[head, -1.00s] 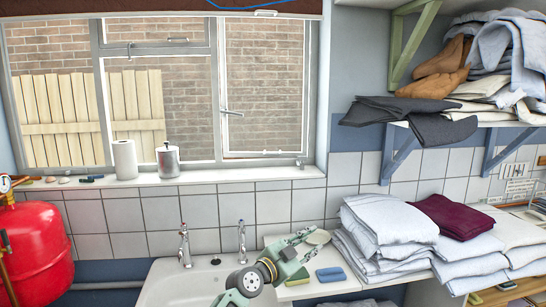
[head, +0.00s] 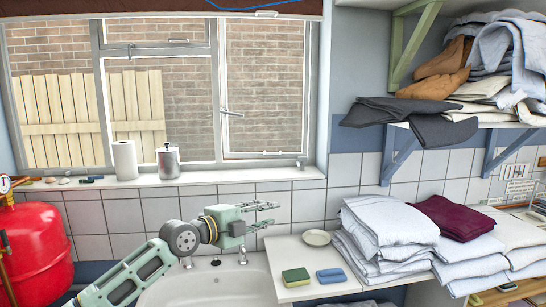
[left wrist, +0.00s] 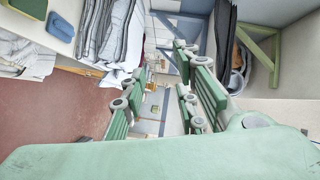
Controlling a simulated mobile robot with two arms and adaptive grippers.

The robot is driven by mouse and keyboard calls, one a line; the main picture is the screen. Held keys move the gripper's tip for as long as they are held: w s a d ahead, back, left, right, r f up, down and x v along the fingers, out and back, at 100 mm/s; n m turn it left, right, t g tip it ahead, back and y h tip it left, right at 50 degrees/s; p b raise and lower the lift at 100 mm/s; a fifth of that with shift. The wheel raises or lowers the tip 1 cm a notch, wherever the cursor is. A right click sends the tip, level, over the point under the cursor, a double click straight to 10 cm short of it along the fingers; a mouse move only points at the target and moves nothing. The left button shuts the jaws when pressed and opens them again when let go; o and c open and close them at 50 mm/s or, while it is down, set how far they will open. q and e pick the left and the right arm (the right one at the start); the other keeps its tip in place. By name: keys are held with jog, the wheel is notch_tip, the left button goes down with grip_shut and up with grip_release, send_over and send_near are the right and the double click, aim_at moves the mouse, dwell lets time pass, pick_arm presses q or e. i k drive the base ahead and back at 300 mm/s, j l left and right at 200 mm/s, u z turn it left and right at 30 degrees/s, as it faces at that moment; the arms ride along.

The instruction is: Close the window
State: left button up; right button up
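The grey-framed window (head: 217,90) fills the back wall at upper left in the head view, with a brick wall and wooden fence seen through it. Its right pane has a handle (head: 232,113) on its left side and a stay at the bottom edge. I cannot tell how far any pane stands open. My left gripper (head: 276,215) is above the sink, below and right of the window handle, pointing right. Its fingers are apart and empty. They also show apart in the left wrist view (left wrist: 160,98). My right gripper is out of view.
A paper roll (head: 124,160) and a metal canister (head: 168,161) stand on the sill (head: 225,175). The sink (head: 215,285) has taps. A dish (head: 316,238) and two sponges lie on the counter. Folded laundry (head: 390,225) is at right; a red tank (head: 38,250) is at left.

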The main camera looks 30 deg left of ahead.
aim_at(222, 20)
jog(key=i+j, duration=1.45)
jog(key=i, duration=0.3)
